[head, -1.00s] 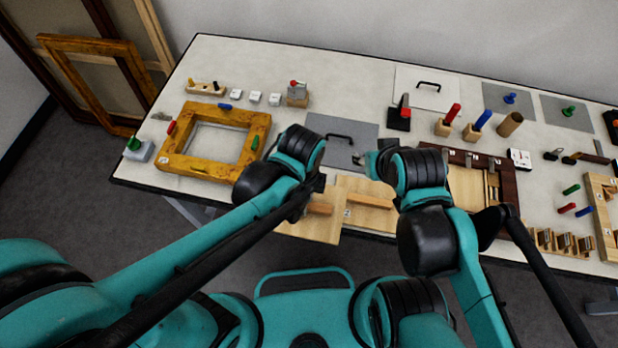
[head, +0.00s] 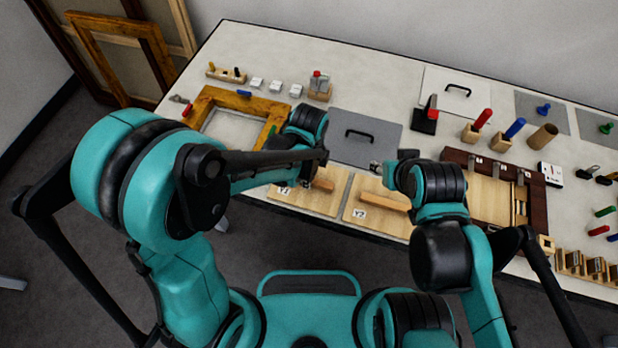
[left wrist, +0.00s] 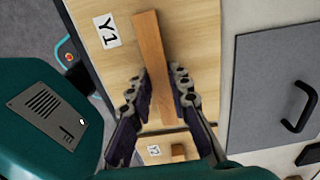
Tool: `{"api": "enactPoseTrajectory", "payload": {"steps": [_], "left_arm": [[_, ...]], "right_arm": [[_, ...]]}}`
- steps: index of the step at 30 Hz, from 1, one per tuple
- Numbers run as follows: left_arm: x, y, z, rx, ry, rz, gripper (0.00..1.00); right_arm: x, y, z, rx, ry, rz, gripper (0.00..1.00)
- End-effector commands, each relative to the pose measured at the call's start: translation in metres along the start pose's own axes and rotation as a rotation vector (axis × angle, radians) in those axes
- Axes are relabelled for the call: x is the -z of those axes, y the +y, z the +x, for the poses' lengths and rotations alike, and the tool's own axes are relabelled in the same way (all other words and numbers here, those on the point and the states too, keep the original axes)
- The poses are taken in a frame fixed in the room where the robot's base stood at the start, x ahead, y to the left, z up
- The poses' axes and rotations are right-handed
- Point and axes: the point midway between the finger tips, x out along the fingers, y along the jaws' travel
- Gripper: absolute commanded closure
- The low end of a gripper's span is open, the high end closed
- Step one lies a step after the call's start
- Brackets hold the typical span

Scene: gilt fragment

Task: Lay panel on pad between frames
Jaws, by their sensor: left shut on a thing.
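A pale wooden panel marked Y1 (head: 325,204) has a wooden bar handle (left wrist: 150,50) on top, also seen in the head view (head: 321,185). My left gripper (left wrist: 160,80) is shut on this bar, one finger on each side. A similar panel marked Y2 (head: 364,214) lies to its right. A grey pad (head: 378,152) with a black handle (head: 361,132) lies behind them, between the golden frame (head: 266,108) and the dark brown frame (head: 539,205). My right gripper (head: 378,168) is near the pad's front right corner; its jaws are too small to read.
A white sheet (head: 440,80) with a black handle lies at the back. Upright red (head: 483,117) and blue (head: 515,128) cylinders stand on blocks to the right. Small white blocks (head: 276,87) stand behind the golden frame. My left forearm hides part of that frame.

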Motion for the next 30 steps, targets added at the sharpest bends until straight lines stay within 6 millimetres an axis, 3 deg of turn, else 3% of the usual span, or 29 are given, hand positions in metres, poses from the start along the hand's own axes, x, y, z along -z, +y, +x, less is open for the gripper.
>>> {"api": "enactPoseTrajectory", "payload": {"steps": [8, 9, 11, 12, 23, 30], "left_arm": [[0.000, 0.000, 0.002, 0.000, 0.000, 0.000, 1.00], [0.000, 0.000, 0.003, 0.000, 0.000, 0.000, 0.79], [0.000, 0.000, 0.002, 0.000, 0.000, 0.000, 0.63], [0.000, 0.000, 0.001, 0.000, 0.000, 0.000, 0.61], [0.000, 0.000, -0.004, 0.000, 0.000, 0.000, 0.61], [0.000, 0.000, -0.050, 0.000, 0.000, 0.000, 0.61]], "right_arm": [[-0.001, 0.000, 0.002, 0.000, 0.000, 0.000, 0.60], [-0.002, 0.000, 0.002, 0.000, 0.000, 0.000, 0.60], [-0.001, 0.000, 0.002, 0.000, 0.000, 0.000, 0.60], [-0.001, 0.000, 0.002, 0.000, 0.000, 0.000, 0.60], [0.002, 0.000, -0.003, 0.000, 0.000, 0.000, 0.60], [0.012, 0.000, -0.016, 0.000, 0.000, 0.000, 0.60]]}}
